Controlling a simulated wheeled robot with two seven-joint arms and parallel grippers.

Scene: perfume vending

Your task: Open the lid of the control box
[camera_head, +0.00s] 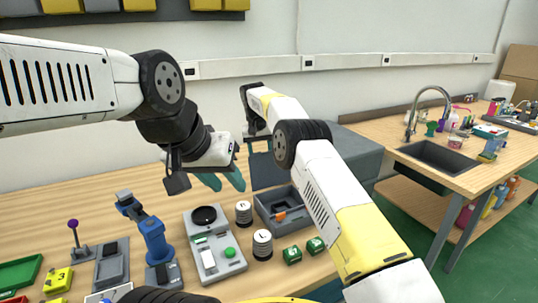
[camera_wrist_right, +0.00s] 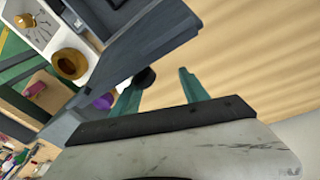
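The control box looks to be the dark grey open-topped box (camera_head: 267,208) on the table in the head view, with an orange item inside. Its grey lid (camera_head: 268,171) stands raised at the box's back edge. In the right wrist view a dark grey panel (camera_wrist_right: 150,45), probably this lid, lies close to one finger. My right gripper (camera_wrist_right: 160,92) is open, with a black knob (camera_wrist_right: 145,78) showing between its fingers; contact cannot be told. In the head view it is mostly hidden near the lid. My left gripper (camera_head: 222,181) is open and empty, left of the lid.
A purple-knobbed lever (camera_head: 75,238) is at left. A sink table (camera_head: 465,180) is at right. Bare wood lies behind the objects.

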